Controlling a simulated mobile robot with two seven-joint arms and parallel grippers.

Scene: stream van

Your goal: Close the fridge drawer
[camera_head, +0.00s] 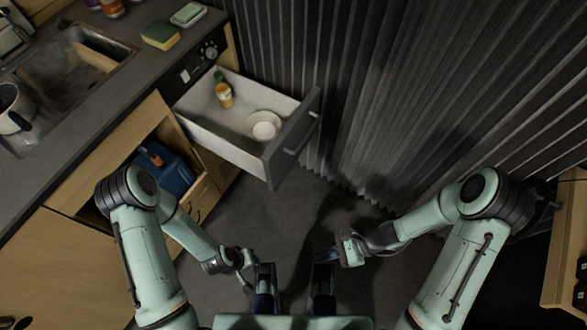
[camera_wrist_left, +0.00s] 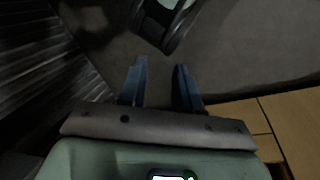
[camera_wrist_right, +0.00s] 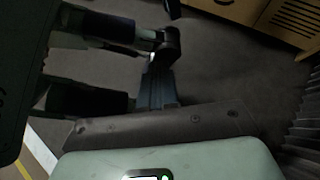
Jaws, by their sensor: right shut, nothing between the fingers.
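The fridge drawer (camera_head: 292,143) is pulled out from the counter in the head view, with a dark front, a bar handle (camera_head: 301,134) and a pale inside. A small orange bottle (camera_head: 223,93) with a green top and a white dish (camera_head: 264,125) are inside it. My right gripper (camera_head: 326,255) is shut and empty, below the drawer in the picture and apart from it. Its closed fingers show in the right wrist view (camera_wrist_right: 158,82). My left gripper is open and empty in the left wrist view (camera_wrist_left: 160,80); its fingers are hard to make out in the head view.
The counter (camera_head: 120,75) with a sink (camera_head: 75,60), sponge (camera_head: 161,36) and mug (camera_head: 14,108) is at left. An open cabinet below holds a blue container (camera_head: 168,170). A dark corrugated wall (camera_head: 380,80) stands right of the drawer. Grey floor (camera_head: 270,215) below the drawer is clear.

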